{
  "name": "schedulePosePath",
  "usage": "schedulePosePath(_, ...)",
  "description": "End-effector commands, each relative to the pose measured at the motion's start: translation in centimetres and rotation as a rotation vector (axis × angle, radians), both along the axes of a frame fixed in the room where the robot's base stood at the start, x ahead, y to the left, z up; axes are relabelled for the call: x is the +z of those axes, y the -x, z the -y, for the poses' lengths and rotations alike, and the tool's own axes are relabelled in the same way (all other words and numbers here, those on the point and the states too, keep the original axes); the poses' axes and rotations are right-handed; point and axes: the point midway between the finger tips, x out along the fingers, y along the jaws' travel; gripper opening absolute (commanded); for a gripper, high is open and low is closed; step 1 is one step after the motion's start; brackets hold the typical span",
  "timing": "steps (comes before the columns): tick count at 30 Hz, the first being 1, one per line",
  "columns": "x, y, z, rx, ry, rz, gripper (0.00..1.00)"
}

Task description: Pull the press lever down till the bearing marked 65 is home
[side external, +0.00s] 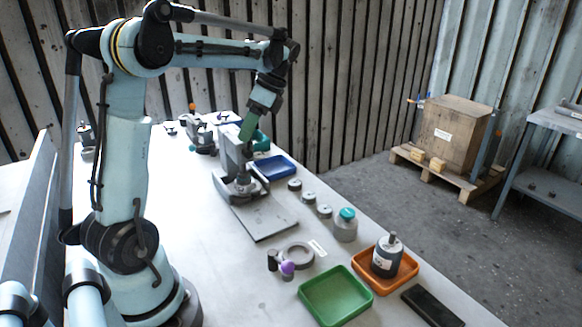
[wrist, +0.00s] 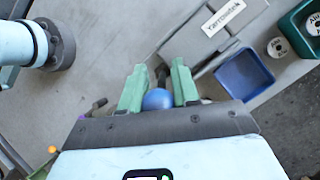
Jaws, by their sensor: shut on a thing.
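The grey press (side external: 232,160) stands on its flat base plate (side external: 265,222) near the middle of the bench. Its labelled grey body shows at the top of the wrist view (wrist: 205,50). My gripper (side external: 247,132) is at the upper part of the press. In the wrist view its green fingers (wrist: 157,90) are shut on the blue ball knob (wrist: 158,99) of the press lever, one finger on each side. Most of the lever is hidden behind the knob and fingers. Small round parts (side external: 243,186) sit under the press head. I cannot read a 65 on them.
A blue tray (side external: 278,168) and a teal bin (side external: 262,143) stand behind the press. Several small cylinders (side external: 309,198), a teal-capped jar (side external: 346,228), a grey ring (side external: 297,256), a green tray (side external: 335,298) and an orange tray (side external: 408,273) line the bench toward the front right.

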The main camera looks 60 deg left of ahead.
Motion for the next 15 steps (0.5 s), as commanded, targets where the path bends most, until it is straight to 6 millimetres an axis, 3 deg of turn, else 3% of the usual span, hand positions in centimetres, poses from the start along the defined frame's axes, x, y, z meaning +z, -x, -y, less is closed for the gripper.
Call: schedulePosePath(15,-0.16,-0.75,0.07,-0.005,0.002,-0.099,0.00)
